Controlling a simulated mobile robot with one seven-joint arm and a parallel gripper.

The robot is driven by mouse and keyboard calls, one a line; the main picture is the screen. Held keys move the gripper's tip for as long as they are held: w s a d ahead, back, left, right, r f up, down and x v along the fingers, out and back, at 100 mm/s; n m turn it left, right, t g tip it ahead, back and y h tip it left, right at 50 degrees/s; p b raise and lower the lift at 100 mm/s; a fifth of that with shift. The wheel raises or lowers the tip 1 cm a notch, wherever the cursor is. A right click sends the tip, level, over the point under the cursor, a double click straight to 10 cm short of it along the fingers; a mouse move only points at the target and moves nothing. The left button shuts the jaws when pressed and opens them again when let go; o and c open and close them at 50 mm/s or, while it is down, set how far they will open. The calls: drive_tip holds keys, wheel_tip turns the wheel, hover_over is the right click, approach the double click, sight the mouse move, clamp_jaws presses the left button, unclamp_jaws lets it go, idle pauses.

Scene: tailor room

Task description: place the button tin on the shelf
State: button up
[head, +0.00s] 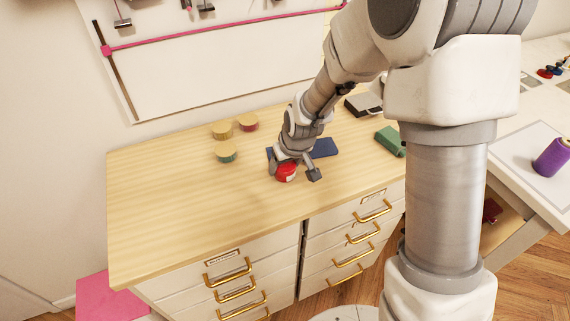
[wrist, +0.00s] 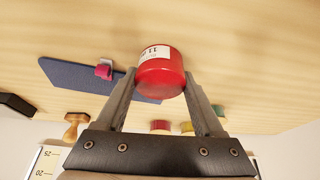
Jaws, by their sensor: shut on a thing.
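A small red tin with a white label (head: 287,173) is at the wooden top of the drawer cabinet (head: 180,200), near its front edge. I take it to be the button tin. In the wrist view the red tin (wrist: 161,76) sits between the two fingers of my gripper (wrist: 160,88). My gripper (head: 290,170) is shut on the tin. I cannot tell whether the tin touches the wood.
Three wooden-lidded jars (head: 225,153) stand left of my gripper. A dark blue flat thing (head: 322,148) and a green block (head: 390,141) lie to the right. A purple spool (head: 552,157) stands on the white table at the right. The cabinet top's left part is clear.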

drive_tip(key=o, duration=1.5)
drive_tip(key=shift+c, duration=0.2)
